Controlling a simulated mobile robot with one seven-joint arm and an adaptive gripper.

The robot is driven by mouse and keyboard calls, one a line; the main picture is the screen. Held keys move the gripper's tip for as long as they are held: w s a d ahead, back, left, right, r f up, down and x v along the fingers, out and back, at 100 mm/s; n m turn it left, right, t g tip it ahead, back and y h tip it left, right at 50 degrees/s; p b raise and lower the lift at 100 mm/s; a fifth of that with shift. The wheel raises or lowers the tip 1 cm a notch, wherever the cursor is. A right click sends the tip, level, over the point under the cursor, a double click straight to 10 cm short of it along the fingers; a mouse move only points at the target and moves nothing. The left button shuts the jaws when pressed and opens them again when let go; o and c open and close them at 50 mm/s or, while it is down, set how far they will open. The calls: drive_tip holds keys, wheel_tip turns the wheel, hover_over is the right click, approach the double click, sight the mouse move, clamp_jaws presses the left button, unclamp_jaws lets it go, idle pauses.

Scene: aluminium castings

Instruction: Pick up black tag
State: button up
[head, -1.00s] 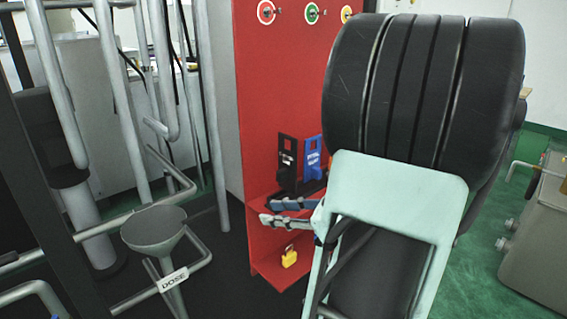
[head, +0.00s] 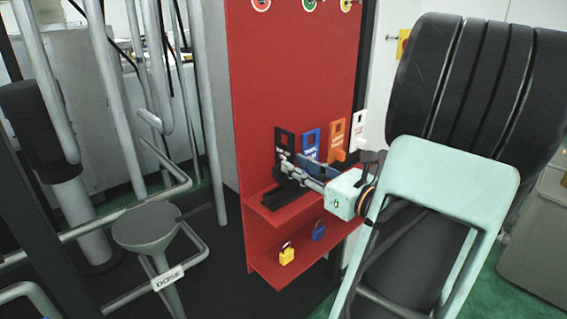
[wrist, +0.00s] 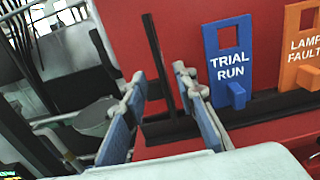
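The black tag (head: 284,142) stands upright at the left end of the row on the red board's ledge, with a cut-out near its top. My gripper (head: 290,172) is in front of its lower part in the head view and hides some of it. In the wrist view my gripper (wrist: 162,88) has its two blue-grey fingers apart. A thin dark upright strip (wrist: 157,60) shows between and beyond the fingertips; it appears to be the black tag seen edge-on. The fingers show a gap on both sides of it, and I cannot see any contact.
A blue TRIAL RUN tag (wrist: 228,68) stands just right of the fingers, then an orange tag (wrist: 300,50) and a white tag (head: 359,130). Yellow (head: 287,254) and blue (head: 318,231) padlocks sit on the lower shelf. Grey pipework and a funnel (head: 147,227) stand left.

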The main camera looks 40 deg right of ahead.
hover_over(284, 186)
drive_tip(key=shift+w+d, duration=0.15)
clamp_jaws()
